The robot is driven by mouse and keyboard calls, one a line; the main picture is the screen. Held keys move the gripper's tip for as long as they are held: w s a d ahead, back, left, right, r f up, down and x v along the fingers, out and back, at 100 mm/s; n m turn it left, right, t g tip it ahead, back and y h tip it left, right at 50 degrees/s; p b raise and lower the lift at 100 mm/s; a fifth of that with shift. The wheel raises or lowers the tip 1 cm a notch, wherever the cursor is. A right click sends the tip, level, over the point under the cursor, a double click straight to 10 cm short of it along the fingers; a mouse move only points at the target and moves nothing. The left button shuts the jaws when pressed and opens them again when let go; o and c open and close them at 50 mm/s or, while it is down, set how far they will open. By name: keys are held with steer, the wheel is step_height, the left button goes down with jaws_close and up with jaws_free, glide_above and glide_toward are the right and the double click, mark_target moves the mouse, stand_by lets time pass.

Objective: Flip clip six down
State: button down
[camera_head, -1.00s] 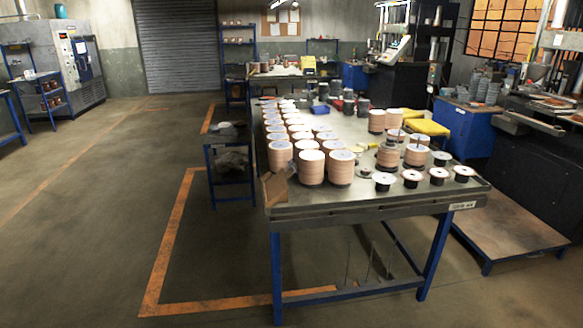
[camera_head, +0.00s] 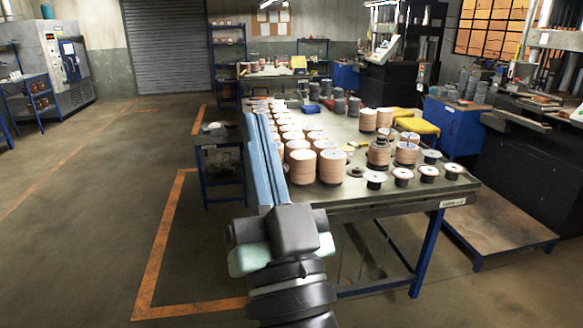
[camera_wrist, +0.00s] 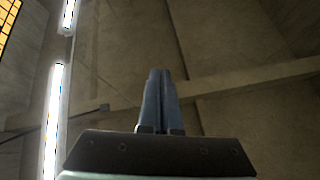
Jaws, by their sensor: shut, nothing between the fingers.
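My gripper (camera_head: 262,128) has two long blue fingers lying side by side, shut and empty. In the head view it reaches up over the near left corner of the work table (camera_head: 400,203), in front of the stacks of discs. The wrist view also shows the shut fingers (camera_wrist: 158,75) against the ceiling. No clip, and no clip marked six, can be made out. Tan stacks of flap discs (camera_head: 332,166) stand in rows on the table. Several white-topped spools (camera_head: 403,175) stand along its right front. My gripper hides part of the left stacks.
A low blue stand (camera_head: 220,165) is left of the table. The floor (camera_head: 90,220) at the left is open, with orange lines.

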steer(key=s+r+t+h, duration=0.2)
steer(key=s+r+h, duration=0.3)
steer(key=r, duration=0.9)
steer(key=s, duration=0.3)
steer(key=shift+s+d, duration=0.15)
steer(key=shift+d, duration=0.05)
